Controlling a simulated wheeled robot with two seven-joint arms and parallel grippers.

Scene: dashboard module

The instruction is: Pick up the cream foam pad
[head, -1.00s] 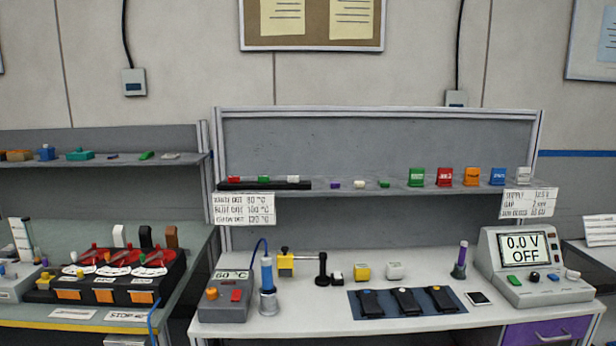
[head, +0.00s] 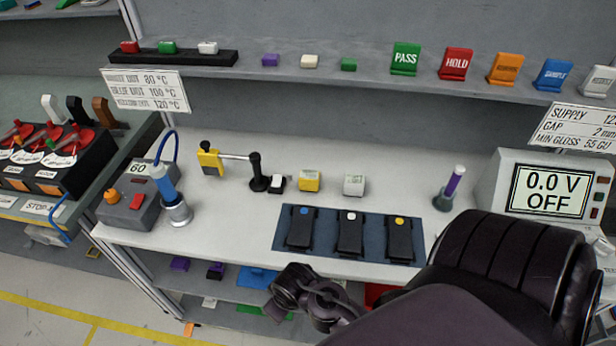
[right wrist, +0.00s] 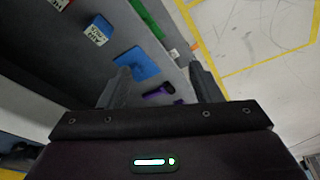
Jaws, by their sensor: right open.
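The cream foam pad (head: 310,62) is a small pale block on the raised shelf in the head view. It lies between a purple pad (head: 271,60) and a green pad (head: 348,64). My right arm reaches in from the lower right, low at the bench front, well away from the pad. In the right wrist view my right gripper (right wrist: 160,85) is open, its two fingers apart with nothing held between them. That view looks down past a lower shelf toward the floor and does not show the cream pad. My left gripper is not in view.
The raised shelf (head: 225,67) also holds a black rack and several coloured stands. Below, the bench carries a blue mat (head: 330,243) with black tools, a blue cylinder (head: 165,185), yellow and white blocks and a display unit (head: 550,190). A lower shelf holds coloured pieces.

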